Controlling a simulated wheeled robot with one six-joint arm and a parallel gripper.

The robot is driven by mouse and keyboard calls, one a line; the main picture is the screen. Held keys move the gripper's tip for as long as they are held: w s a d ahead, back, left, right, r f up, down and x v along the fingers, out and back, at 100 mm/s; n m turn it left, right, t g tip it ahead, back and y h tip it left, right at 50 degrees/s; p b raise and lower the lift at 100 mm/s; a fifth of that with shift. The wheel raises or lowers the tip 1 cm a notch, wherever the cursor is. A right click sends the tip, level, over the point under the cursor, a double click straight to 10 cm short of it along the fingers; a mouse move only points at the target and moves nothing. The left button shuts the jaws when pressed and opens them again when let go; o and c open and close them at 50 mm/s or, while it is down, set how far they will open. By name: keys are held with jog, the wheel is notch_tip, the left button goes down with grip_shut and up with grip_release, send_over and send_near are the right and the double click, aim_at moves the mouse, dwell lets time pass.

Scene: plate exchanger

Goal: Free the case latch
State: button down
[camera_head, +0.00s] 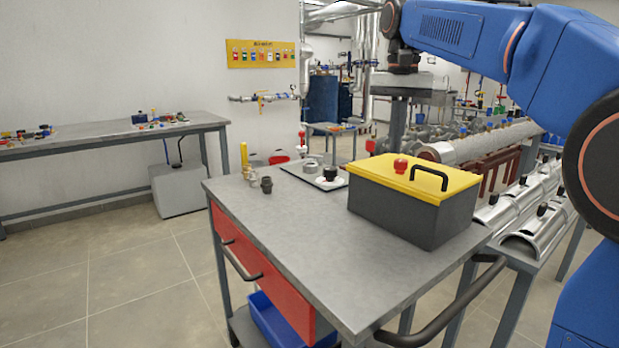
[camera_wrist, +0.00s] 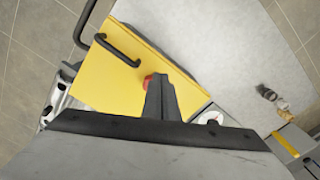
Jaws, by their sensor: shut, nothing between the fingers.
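The case (camera_head: 395,215) is a dark grey box with a yellow lid (camera_head: 375,172), standing on the grey workbench. On the lid are a red knob-like latch (camera_head: 400,165) and a black bar handle (camera_head: 432,175). In the head view my gripper (camera_head: 396,145) points down above the latch. In the wrist view my gripper (camera_wrist: 158,80) is shut and empty, and the latch (camera_wrist: 147,81) shows just left of its fingertips, partly hidden by them. The lid (camera_wrist: 110,75) and handle (camera_wrist: 118,48) lie to the left. I cannot tell whether the fingers touch the latch.
The workbench (camera_head: 290,235) is bare in front and left of the case. A dark mat (camera_head: 318,180) with small parts lies behind it, and small fittings (camera_head: 261,181) stand near its left edge. Silver half-shells (camera_head: 520,215) lie on a stand at right. Another table (camera_head: 100,135) stands at far left.

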jog(key=shift+f, duration=1.6)
jog(key=shift+s+d, duration=0.3)
jog(key=shift+d, duration=0.3)
jog(key=shift+s+d, duration=0.15)
jog(key=shift+d, duration=0.4)
jog(key=shift+s, duration=0.2)
jog(key=shift+s, duration=0.1)
notch_tip(320, 180, up, 6)
dwell(0.8)
jog(key=shift+a+r, duration=0.1)
